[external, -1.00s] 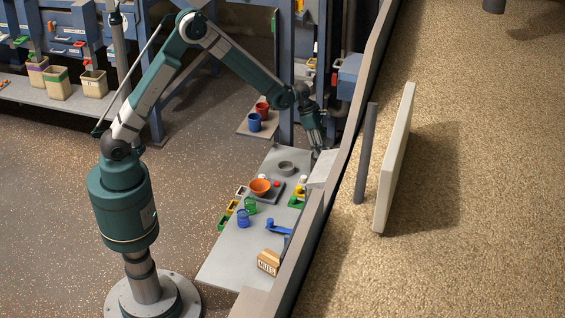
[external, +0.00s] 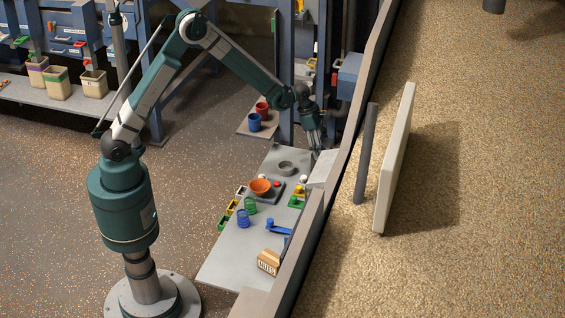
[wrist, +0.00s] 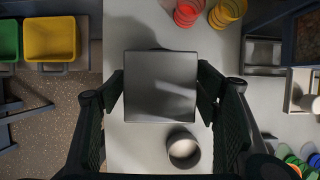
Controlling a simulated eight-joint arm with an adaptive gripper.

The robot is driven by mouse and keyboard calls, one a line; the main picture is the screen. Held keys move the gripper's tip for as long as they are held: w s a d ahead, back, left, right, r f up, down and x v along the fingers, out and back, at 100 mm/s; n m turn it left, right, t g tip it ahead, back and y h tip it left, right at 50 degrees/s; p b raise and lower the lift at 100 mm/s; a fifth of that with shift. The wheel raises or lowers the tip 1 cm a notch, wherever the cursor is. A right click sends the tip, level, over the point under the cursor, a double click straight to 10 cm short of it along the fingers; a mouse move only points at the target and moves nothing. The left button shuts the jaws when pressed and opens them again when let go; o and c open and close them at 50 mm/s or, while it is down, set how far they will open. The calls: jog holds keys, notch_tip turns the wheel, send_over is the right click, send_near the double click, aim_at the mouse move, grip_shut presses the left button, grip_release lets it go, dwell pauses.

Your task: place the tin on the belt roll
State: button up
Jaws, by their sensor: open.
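A square, dark grey, flat-topped block, which I take for the tin (wrist: 160,87), fills the space between my fingers in the wrist view. My gripper (wrist: 161,92) is open, with one finger on each side of it. I cannot tell whether the pads touch it. A grey ring-shaped roll, which I take for the belt roll (wrist: 184,150), stands below and right of the block. The belt roll (external: 286,168) also shows near the far end of the bench in the external view. My gripper (external: 317,150) is right of it there; I cannot make out the tin.
The bench (external: 232,268) carries an orange bowl (external: 260,186), blue and green cups, a blue bracket (external: 278,227) and a nuts box (external: 268,262). A long rail (external: 345,150) runs along its right side. A yellow bin (wrist: 52,38) lies beyond the edge.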

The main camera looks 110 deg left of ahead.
jog(key=shift+r, duration=0.15)
jog(key=v, duration=1.2)
dwell(0.7)
jog(key=shift+d, duration=0.1)
